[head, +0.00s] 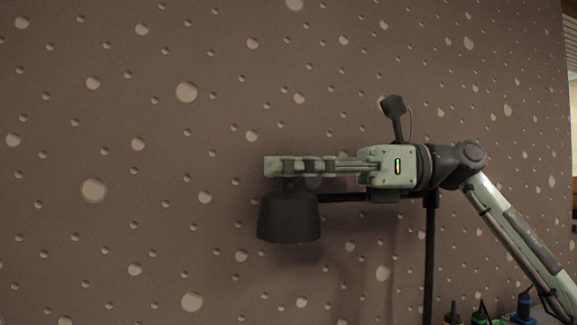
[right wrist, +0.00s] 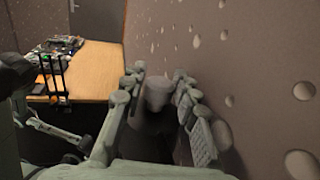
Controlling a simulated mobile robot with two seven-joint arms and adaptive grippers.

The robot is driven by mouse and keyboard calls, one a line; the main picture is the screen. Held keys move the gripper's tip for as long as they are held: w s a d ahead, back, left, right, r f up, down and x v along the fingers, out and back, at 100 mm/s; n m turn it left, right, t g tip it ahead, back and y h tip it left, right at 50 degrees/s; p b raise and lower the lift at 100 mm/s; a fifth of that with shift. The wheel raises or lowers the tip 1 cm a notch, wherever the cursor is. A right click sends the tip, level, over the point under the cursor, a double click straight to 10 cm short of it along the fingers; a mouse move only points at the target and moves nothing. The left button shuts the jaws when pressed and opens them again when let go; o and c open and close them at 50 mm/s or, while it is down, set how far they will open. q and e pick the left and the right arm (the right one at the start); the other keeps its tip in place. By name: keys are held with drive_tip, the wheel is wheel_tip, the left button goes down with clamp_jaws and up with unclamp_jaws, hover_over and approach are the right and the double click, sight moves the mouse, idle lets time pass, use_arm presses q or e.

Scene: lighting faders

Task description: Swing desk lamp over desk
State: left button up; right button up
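The desk lamp has a dark shade (head: 289,219) hanging from a thin black horizontal arm (head: 342,197), which joins an upright black pole (head: 429,260). My right gripper (head: 272,167) reaches in from the right, level, just above the shade, with its fingers at the shade's top. In the right wrist view, the fingers (right wrist: 159,74) stand apart on either side of a dark rounded part of the lamp (right wrist: 156,92). They look open around it; whether either finger touches it is hard to tell. The desk (right wrist: 98,72) has a light wooden top. My left gripper is not in view.
A brown wall with round dimples (head: 140,80) stands behind the lamp. Small tools with coloured parts (head: 523,306) show at the lower right.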

clamp_jaws()
